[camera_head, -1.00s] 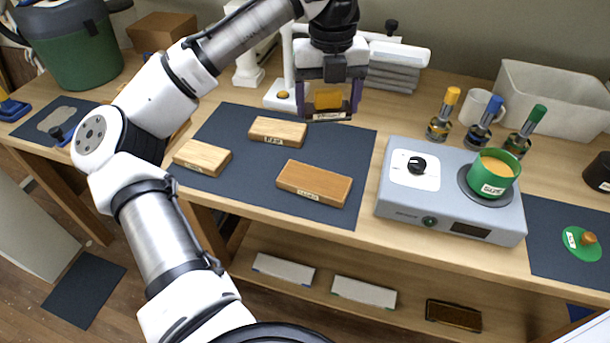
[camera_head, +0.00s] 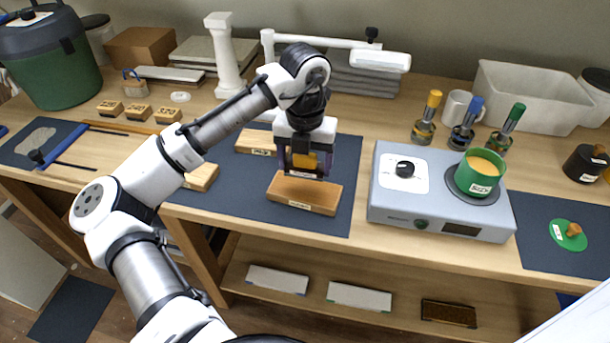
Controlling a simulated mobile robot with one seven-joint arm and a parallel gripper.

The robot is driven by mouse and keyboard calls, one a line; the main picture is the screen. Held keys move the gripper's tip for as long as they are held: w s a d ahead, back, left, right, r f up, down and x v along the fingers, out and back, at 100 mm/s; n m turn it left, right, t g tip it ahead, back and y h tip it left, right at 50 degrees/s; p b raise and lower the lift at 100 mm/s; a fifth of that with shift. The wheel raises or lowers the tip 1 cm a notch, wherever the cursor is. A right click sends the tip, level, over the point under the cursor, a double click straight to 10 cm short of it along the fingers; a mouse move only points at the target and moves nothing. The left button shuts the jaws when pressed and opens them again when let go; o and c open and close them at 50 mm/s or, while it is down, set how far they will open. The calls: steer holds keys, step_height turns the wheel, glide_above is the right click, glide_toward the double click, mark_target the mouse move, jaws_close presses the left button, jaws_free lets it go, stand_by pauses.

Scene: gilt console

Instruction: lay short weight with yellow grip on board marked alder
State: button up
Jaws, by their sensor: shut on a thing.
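My gripper (camera_head: 304,168) points down and is shut on a weight with a yellow grip (camera_head: 305,161). The fingers hide most of the weight; a pale label shows at its lower edge. It is over the back part of the reddish-brown wooden board (camera_head: 318,195) on the dark mat; I cannot tell whether it touches. That board has a small label on its front edge, too small to read surely. Two lighter boards lie on the same mat: one behind (camera_head: 252,142), partly hidden by my arm, and one at left (camera_head: 203,178), also partly covered.
A grey hotplate (camera_head: 390,213) with a green pot (camera_head: 481,172) stands right of the mat (camera_head: 345,205). Bottles with coloured tops (camera_head: 424,120) and a white bin (camera_head: 535,100) are behind it. A white pillar (camera_head: 224,60) and a white lamp-like arm (camera_head: 340,45) stand at the back.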

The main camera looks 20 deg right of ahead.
mark_target(305, 189)
steer(key=shift+f, duration=2.6)
steer(key=shift+f, duration=0.2)
steer(key=o, duration=1.1)
steer(key=shift+c, duration=0.2)
steer(key=shift+r, duration=0.1)
